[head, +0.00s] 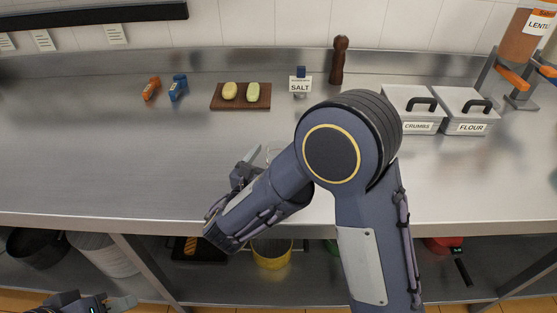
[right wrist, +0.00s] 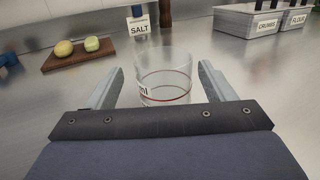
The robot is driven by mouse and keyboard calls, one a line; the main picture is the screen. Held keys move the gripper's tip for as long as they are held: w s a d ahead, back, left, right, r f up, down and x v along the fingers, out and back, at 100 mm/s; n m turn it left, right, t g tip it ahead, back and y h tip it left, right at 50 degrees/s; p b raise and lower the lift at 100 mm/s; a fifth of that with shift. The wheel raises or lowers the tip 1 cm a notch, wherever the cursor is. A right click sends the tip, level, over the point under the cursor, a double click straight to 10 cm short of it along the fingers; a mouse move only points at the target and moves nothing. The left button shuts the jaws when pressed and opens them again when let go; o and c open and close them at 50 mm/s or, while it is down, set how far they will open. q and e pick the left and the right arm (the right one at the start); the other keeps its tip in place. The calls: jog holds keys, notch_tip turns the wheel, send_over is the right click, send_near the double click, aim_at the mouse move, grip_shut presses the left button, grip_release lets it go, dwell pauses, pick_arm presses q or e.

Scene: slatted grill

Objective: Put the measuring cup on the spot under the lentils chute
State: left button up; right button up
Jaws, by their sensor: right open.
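The clear measuring cup (right wrist: 165,62) stands upright on the steel counter, with a red line and "ml" print on its side. In the right wrist view it is between the two fingers of my right gripper (right wrist: 162,73), which is open around its near part. In the head view my right gripper (head: 255,158) is at mid-counter, and my arm hides most of the cup. The lentils dispenser (head: 520,42) stands at the far right, cut by the picture edge; the spot under its chute is not clearly seen. My left gripper (head: 118,302) shows partly at the bottom left.
Crumbs (head: 408,104) and flour (head: 466,110) boxes stand between my right arm and the dispenser. A salt shaker (head: 300,82), pepper mill (head: 339,60) and board (head: 222,101) with two potato-like items are at the back. The left counter is mostly clear.

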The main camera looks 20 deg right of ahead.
aim_at(282, 146)
jog(key=x, duration=0.2)
jog(key=shift+w+d+r, duration=0.1)
jog(key=shift+d+r, duration=0.1)
jog(key=shift+d, duration=0.2)
jog(key=shift+w+d, duration=0.25)
jog(key=shift+w, duration=0.2)
jog(key=c, duration=1.2)
